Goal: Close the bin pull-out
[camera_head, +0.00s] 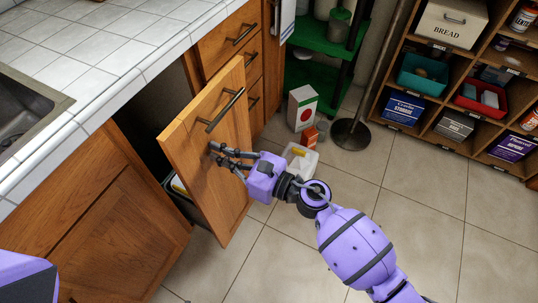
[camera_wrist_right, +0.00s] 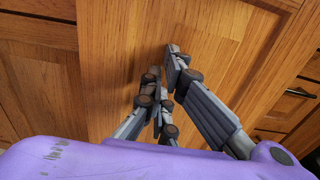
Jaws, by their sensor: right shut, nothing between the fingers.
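The bin pull-out's wooden front panel (camera_head: 185,158) stands out from the cabinet at centre left in the head view, with a dark gap behind it. A dark bar handle (camera_head: 218,112) is near its top. Part of a dark bin (camera_head: 184,206) shows behind the panel; the rest is hidden. My right gripper (camera_head: 213,150) is shut and empty, its fingertips at the panel's outer face below the handle. In the right wrist view my right gripper (camera_wrist_right: 168,62) points at the panel (camera_wrist_right: 125,35), which fills most of the picture. I cannot tell whether the fingertips touch it.
A tiled counter (camera_head: 110,40) with a sink (camera_head: 25,110) lies above the cabinets. A white box (camera_head: 302,108) and a pale tub (camera_head: 299,160) stand on the floor near my right arm. A pole on a round base (camera_head: 351,134) stands behind. Floor at right is clear.

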